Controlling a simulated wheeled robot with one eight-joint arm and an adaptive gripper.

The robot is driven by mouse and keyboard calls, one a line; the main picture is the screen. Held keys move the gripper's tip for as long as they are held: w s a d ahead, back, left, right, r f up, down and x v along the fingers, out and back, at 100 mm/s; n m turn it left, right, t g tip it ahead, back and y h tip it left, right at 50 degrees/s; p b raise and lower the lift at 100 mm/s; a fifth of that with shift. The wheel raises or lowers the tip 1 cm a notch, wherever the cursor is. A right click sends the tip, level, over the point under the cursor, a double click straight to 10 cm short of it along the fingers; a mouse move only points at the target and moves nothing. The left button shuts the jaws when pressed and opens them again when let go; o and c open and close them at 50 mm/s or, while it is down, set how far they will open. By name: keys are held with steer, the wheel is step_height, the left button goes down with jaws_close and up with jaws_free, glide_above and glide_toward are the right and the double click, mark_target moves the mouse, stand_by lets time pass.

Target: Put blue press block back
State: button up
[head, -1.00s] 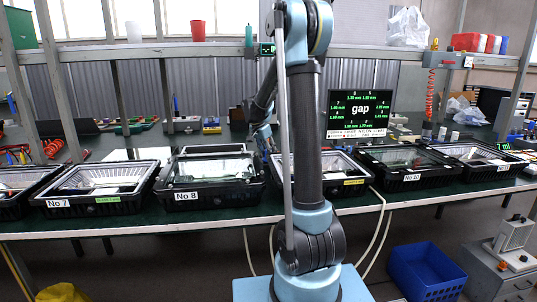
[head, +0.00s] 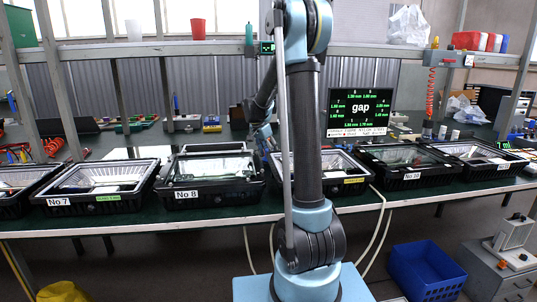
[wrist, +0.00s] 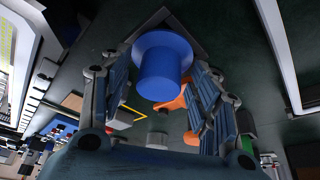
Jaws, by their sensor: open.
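The blue press block (wrist: 162,65), a short cylinder with a wider flange, is in the upper middle of the wrist view, above a dark angular plate edge on the green bench top. My gripper (wrist: 165,95) is open, with one finger left of the block and one right. Whether either finger touches it I cannot tell. In the head view my gripper (head: 264,145) is low over the bench between housing No 8 (head: 205,186) and the housing to its right (head: 335,185). My own arm partly hides it there, and I cannot make out the block.
Framed floodlight housings, including No 7 (head: 105,190) and No 10 (head: 412,180), line the front of the bench (head: 150,222). A gap monitor (head: 360,112) stands behind. An orange object (wrist: 182,112) lies near the right finger. A blue crate (head: 425,272) is on the floor.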

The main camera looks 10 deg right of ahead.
steer(key=v, duration=1.2)
steer(key=shift+r, duration=0.35)
